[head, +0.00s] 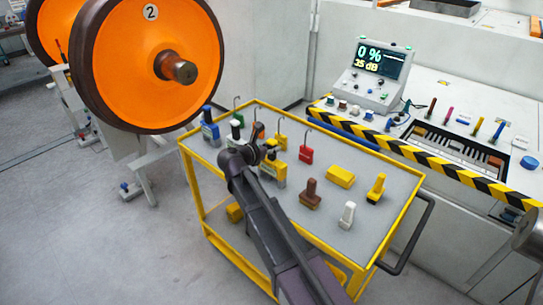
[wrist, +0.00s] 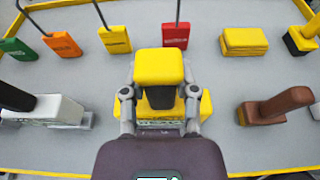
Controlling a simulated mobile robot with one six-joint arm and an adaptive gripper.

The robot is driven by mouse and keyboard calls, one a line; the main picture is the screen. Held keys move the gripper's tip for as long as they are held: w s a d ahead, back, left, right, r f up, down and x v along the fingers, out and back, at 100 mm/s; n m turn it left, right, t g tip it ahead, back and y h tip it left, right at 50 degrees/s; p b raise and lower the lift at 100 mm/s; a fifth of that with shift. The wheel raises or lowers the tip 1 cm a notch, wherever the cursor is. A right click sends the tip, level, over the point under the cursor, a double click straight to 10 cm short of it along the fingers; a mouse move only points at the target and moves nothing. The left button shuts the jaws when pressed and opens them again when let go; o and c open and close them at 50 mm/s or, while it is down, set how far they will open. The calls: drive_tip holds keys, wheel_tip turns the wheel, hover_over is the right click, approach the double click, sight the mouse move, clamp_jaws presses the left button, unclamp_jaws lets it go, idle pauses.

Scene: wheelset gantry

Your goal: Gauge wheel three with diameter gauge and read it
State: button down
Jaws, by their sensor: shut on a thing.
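My gripper (wrist: 160,105) is shut on a yellow-topped gauge (wrist: 159,68) with a dark neck and a yellow base. The base appears to rest on the grey cart top, though contact is partly hidden. In the head view the gauge (head: 272,173) shows just below my gripper (head: 266,154). No readable label tells me whether it is the diameter gauge. An orange wheel marked 2 (head: 125,65) with a dark rim stands at upper left. Another orange wheel (head: 47,32) is partly hidden behind it, and its number cannot be seen. No wheel marked three shows.
The yellow-framed cart (head: 228,252) also holds a brown tool (head: 310,196), a white tool (head: 347,214), a yellow block (head: 340,177), a blue tool (head: 209,127) and hooked tags, including a red one (head: 306,155). A console (head: 372,75) reads 0 % and 35 dB.

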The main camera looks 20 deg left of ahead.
sight(272, 143)
drive_tip(key=shift+r, duration=0.2)
drive_tip(key=shift+r+p, duration=1.55)
drive_tip(key=shift+p, duration=0.2)
drive_tip(key=shift+s+r, duration=0.1)
drive_tip(key=s+d+r+p, duration=0.1)
drive_tip(key=s, duration=1.4)
drive_tip(key=shift+s+d+r, duration=0.15)
drive_tip(key=shift+s+d, duration=0.15)
drive_tip(key=shift+s, duration=0.15)
